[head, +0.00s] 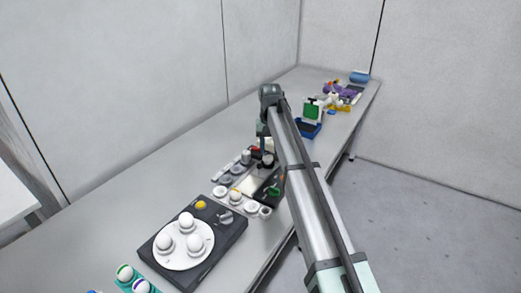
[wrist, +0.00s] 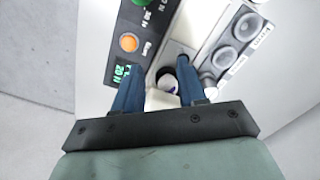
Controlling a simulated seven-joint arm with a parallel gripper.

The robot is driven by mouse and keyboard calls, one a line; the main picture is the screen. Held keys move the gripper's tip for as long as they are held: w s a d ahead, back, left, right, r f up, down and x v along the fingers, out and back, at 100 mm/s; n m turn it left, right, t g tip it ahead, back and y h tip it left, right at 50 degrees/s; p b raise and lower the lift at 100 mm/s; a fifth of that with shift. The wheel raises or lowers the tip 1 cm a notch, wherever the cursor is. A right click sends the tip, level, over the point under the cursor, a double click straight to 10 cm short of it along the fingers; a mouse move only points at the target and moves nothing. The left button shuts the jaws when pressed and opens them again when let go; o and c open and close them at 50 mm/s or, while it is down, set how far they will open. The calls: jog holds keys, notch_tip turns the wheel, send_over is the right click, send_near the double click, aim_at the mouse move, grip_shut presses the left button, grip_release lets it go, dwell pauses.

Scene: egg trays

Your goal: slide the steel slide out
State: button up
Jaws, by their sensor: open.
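My gripper (wrist: 158,82) is open, its two blue fingers pointing down over a device on the bench. A dark round opening or knob (wrist: 166,76) and a small whitish block (wrist: 162,98) show between the fingers. A pale grey metallic strip (wrist: 174,50) lies just ahead of them; it may be the steel slide, but I cannot tell surely. In the head view my gripper (head: 263,150) is small and dark, above the far part of the device, whose cream plate (head: 250,185) shows nearer. The arm hides part of the device.
A black panel (wrist: 136,70) with an orange button and green readout is left of the fingers; round grey sockets (wrist: 243,27) are right. In the head view, a black turntable box (head: 207,222) holding white eggs stands nearer. A blue bin (head: 308,127) stands farther along the bench (head: 150,195).

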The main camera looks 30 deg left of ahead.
aim_at(259, 164)
jog(key=shift+o, duration=0.5)
jog(key=shift+s+a+f+n, duration=0.15)
jog(key=shift+a+f, duration=0.1)
jog(key=shift+a, duration=0.35)
jog(key=shift+a+f+n, duration=0.15)
jog(key=shift+a+f, duration=0.05)
jog(key=shift+a, duration=0.35)
jog(key=n, duration=0.3)
jog(key=a+n, duration=0.1)
jog(key=n, duration=0.3)
jog(key=w+a+f+n, duration=0.1)
jog(key=n, duration=0.7)
jog(key=shift+w+a, duration=0.1)
jog(key=shift+a, duration=0.1)
jog(key=n, duration=0.4)
jog(key=shift+a+n, duration=0.1)
jog(key=shift+n, duration=0.2)
jog(key=n, duration=0.4)
jog(key=shift+w, duration=0.1)
jog(key=n, duration=0.5)
jog(key=shift+f, duration=4.5)
